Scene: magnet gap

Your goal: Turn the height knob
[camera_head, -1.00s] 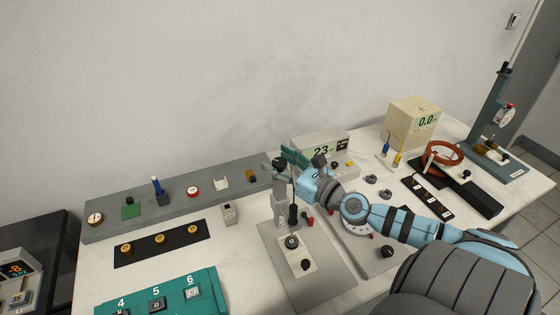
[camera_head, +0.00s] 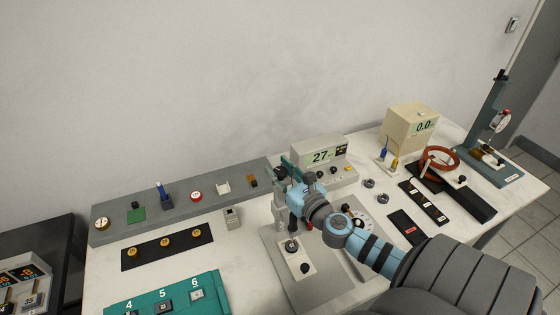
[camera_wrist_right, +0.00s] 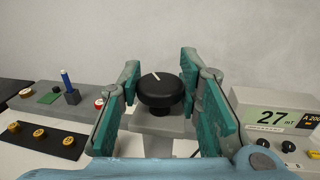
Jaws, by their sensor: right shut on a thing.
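The black height knob (camera_wrist_right: 158,92), with a white pointer line, sits on top of a grey post in the right wrist view. The line points up and slightly left. My right gripper (camera_wrist_right: 159,82) has its teal fingers on either side of the knob and is shut on it. In the head view my right gripper (camera_head: 285,168) is at the top of the stand; the fingers mostly hide the knob there. The grey meter (camera_head: 320,157) behind reads 27, with mT visible in the wrist view (camera_wrist_right: 272,118). My left gripper is out of view.
A grey strip (camera_head: 225,196) with small parts and a black panel with yellow knobs (camera_head: 167,244) lie left. A teal box (camera_head: 172,296) is in front. A cream box (camera_head: 408,125), an orange ring (camera_head: 440,159) and a dial stand (camera_head: 489,120) stand right.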

